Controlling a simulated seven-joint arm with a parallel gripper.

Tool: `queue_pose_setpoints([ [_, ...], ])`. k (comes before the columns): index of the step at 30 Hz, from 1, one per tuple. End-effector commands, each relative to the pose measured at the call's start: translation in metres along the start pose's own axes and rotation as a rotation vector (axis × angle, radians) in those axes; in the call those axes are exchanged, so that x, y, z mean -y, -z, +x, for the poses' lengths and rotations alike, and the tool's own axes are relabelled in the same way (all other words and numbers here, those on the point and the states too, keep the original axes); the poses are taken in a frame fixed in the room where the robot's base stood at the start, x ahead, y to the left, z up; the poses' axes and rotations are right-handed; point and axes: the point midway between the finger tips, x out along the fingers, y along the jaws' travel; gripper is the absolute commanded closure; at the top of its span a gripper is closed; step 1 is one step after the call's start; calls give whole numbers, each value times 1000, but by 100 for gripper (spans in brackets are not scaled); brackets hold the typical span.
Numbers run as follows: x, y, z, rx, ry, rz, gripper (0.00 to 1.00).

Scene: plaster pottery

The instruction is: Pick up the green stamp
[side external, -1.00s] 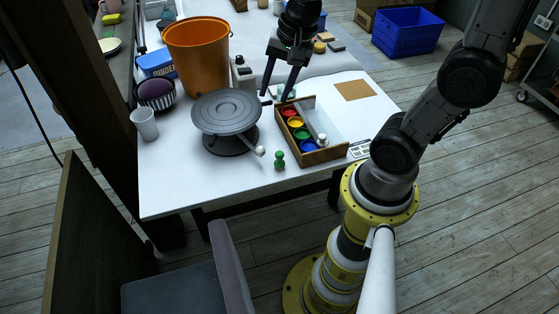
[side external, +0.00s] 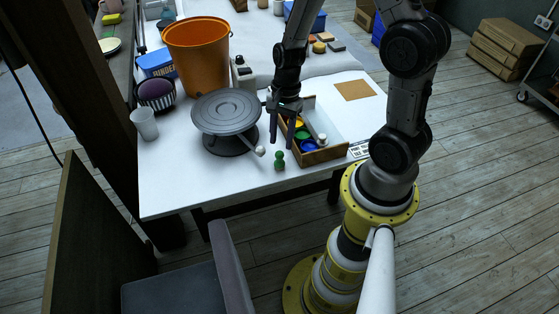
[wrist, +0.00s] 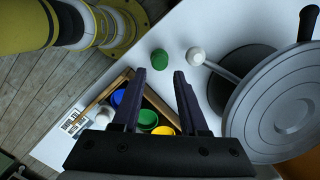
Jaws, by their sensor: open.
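The green stamp (side external: 279,160) stands upright on the white table, near its front edge, between the turntable and the wooden paint box. In the wrist view its round green top (wrist: 160,59) shows just beyond my fingertips, roughly in line with the gap between them. My gripper (side external: 282,143) is open and empty, pointing down above the left side of the paint box. In the wrist view both dark fingers of my gripper (wrist: 159,75) are spread apart. The stamp looks apart from both fingers.
The wooden box (side external: 325,153) with several paint pots lies right of the stamp. The grey turntable (side external: 224,112) stands left, and a white-tipped tool (side external: 259,150) lies close to the stamp. An orange bucket (side external: 198,60) stands farther back. The table front is clear.

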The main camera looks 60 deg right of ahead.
Motion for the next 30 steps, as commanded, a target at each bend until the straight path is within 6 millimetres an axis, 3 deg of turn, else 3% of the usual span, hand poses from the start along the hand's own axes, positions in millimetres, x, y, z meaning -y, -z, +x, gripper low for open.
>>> queue_pose_setpoints([
  [5,0,-1,10,0,-1,-1,57],
  [15,-1,-5,52,0,-1,0,57],
  [25,-1,-5,57,-1,0,0,57],
  [30,-1,-5,57,-1,0,0,88],
])
